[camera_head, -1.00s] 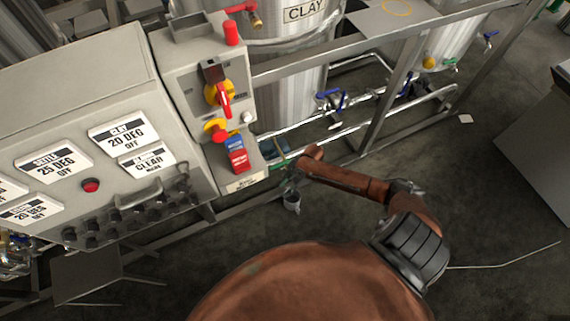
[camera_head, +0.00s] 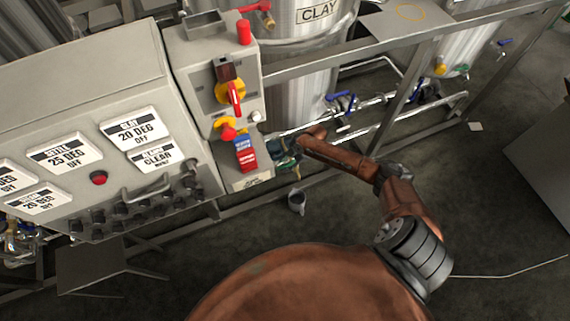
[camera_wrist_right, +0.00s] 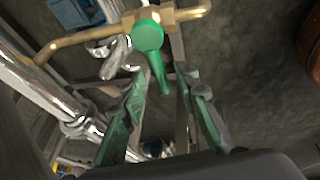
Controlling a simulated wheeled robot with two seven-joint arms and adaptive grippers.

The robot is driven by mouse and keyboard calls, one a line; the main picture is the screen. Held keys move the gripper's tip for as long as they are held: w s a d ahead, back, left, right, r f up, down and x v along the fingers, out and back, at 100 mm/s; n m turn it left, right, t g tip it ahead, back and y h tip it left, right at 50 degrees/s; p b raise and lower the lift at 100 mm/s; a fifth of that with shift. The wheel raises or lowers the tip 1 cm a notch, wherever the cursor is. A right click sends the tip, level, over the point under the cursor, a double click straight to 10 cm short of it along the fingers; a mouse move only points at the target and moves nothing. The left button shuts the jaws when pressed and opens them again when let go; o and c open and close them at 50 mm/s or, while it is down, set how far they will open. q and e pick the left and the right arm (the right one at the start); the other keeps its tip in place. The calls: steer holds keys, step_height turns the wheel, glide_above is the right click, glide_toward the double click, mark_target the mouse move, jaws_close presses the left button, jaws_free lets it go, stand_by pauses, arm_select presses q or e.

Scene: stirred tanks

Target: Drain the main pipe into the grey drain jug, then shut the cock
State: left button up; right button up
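The grey drain jug (camera_head: 297,201) stands upright on the floor below the pipework in the head view. My right gripper (camera_head: 285,156) is at the low pipes above and behind the jug, partly hidden by the panel and its own arm. In the right wrist view a brass cock (camera_wrist_right: 180,17) has a green lever (camera_wrist_right: 150,45) pointing down the picture. The right gripper (camera_wrist_right: 162,88) is open there, its two fingers on either side of the lever's end with gaps showing. Any liquid flow cannot be made out. My left gripper is not in view.
A control panel (camera_head: 75,100) with label plates and a red button fills the left. A switch box (camera_head: 205,75) stands beside it. The clay tank (camera_head: 300,90) is behind, with blue-handled valves (camera_head: 341,101) on the pipes. The floor (camera_head: 340,215) around the jug is open.

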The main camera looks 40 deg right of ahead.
steer(key=shift+c, duration=0.6)
jaws_close()
